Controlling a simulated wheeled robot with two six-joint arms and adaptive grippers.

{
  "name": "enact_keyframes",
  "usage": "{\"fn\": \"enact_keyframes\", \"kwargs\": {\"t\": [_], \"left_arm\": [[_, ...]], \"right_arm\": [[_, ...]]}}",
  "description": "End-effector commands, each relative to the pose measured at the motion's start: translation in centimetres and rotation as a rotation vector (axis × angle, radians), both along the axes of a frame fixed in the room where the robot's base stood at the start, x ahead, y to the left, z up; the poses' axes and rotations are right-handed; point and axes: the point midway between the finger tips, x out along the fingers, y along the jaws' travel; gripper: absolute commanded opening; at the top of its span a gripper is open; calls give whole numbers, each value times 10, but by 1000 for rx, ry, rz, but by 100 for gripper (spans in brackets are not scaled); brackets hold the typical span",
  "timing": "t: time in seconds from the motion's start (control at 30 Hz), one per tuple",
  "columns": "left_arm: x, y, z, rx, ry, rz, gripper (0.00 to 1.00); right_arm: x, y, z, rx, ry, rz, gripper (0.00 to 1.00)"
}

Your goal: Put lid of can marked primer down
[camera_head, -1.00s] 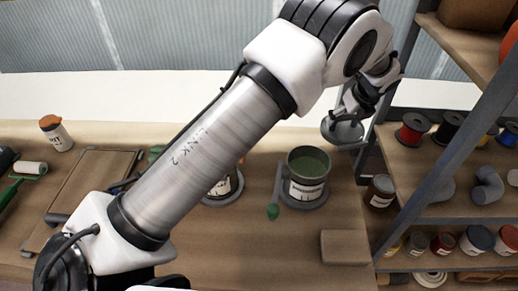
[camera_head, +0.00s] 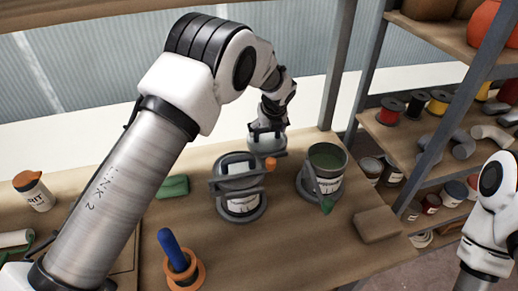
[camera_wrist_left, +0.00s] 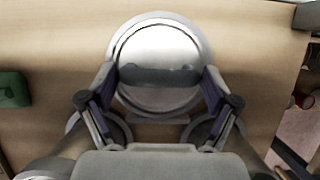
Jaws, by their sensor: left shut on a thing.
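My left gripper (camera_head: 270,118) is shut on a round grey lid (camera_head: 267,143) behind the cans, towards the table's back edge. In the left wrist view the fingers (camera_wrist_left: 158,95) close on the bar across the lid (camera_wrist_left: 160,40), with wood beneath. I cannot tell whether the lid touches the table. An open can (camera_head: 328,184) with green contents stands on a grey round base to the right. A second labelled can (camera_head: 243,204) stands left of it, with a grey clamp-like piece over its top. The labels are too small to read surely. My right arm shows at the right edge, its gripper out of frame.
A green block (camera_head: 173,186) lies left of the cans, and a tan block (camera_head: 376,224) lies at the right front. A blue-handled tool (camera_head: 172,247) stands in an orange holder (camera_head: 186,277). Shelving (camera_head: 423,125) with spools and jars borders the right. Table space behind the green block is bare.

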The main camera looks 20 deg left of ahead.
Motion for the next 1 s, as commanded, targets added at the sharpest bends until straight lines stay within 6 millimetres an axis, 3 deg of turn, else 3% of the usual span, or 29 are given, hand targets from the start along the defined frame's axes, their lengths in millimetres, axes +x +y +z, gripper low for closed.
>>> {"fn": "enact_keyframes", "kwargs": {"t": [0.3,0.63,0.67,1.0], "left_arm": [[0,0,-51,-1,1,1,55],[0,0,-58,-1,-2,1,55],[0,0,-58,-1,-2,1,99],[0,0,-57,-1,-2,1,100]], "right_arm": [[0,0,3,0,0,1,40],[0,0,2,0,0,0,40],[0,0,2,0,0,0,40],[0,0,2,0,0,0,40]]}}
